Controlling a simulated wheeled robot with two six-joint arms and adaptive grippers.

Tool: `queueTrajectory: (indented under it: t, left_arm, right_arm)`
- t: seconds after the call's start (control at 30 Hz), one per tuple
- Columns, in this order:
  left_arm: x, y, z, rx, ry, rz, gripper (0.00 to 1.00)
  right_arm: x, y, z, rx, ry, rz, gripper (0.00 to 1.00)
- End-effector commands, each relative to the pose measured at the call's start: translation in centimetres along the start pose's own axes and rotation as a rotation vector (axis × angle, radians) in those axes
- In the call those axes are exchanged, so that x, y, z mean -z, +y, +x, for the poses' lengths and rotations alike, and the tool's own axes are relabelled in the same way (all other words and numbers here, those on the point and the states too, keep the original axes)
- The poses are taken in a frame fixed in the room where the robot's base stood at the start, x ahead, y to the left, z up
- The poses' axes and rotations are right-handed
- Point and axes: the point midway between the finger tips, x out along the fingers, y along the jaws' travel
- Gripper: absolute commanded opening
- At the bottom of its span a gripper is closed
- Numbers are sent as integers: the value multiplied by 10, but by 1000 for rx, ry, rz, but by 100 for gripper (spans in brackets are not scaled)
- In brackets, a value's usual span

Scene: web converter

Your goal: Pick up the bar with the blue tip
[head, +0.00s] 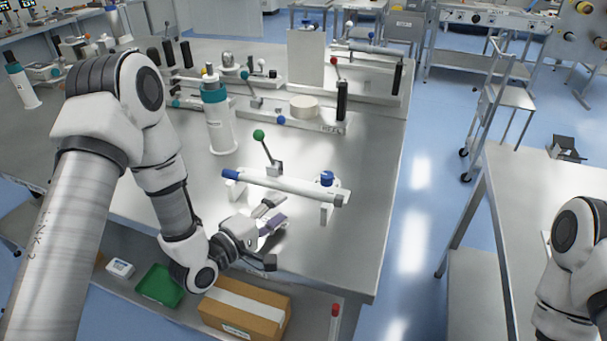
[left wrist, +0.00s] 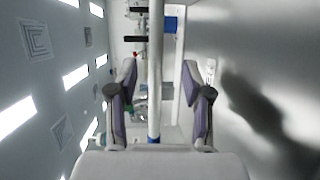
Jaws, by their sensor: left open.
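The white bar (head: 285,186) with the blue tip (head: 230,174) lies across low supports near the front edge of the steel table, its blue tip at the left. My left gripper (head: 273,212) is open and empty, just on the near side of the bar, below its middle in the head view. In the left wrist view the bar (left wrist: 155,70) runs upright through the gap between the two open fingers (left wrist: 160,85); I cannot tell whether it is between them in depth. My right gripper is out of view.
A green-knobbed lever (head: 259,135) stands just behind the bar. A white and teal bottle (head: 218,120) stands behind to the left. Fixtures with black handles fill the table's back. A cardboard box (head: 245,308) and green bin (head: 160,286) sit on the lower shelf. The table's right side is clear.

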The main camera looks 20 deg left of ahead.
Motion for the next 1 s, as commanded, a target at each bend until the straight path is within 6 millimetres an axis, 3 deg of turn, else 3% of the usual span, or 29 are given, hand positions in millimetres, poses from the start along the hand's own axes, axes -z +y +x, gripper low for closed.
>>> queueTrajectory:
  t: [0.27, 0.53, 0.77, 0.93, 1.0]
  left_arm:
    - [-1, 2, 29, 2, -2, 3, 50]
    - [-3, 5, 73, 1, -2, 3, 50]
    - [-2, 3, 78, 2, 1, -1, 50]
    - [-2, 3, 78, 2, 1, 0, 0]
    - [-2, 3, 78, 2, 1, 0, 0]
  right_arm:
    - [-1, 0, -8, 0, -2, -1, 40]
    - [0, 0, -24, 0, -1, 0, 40]
    - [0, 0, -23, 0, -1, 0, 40]
    - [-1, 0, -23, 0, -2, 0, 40]
    - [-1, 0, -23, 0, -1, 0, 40]
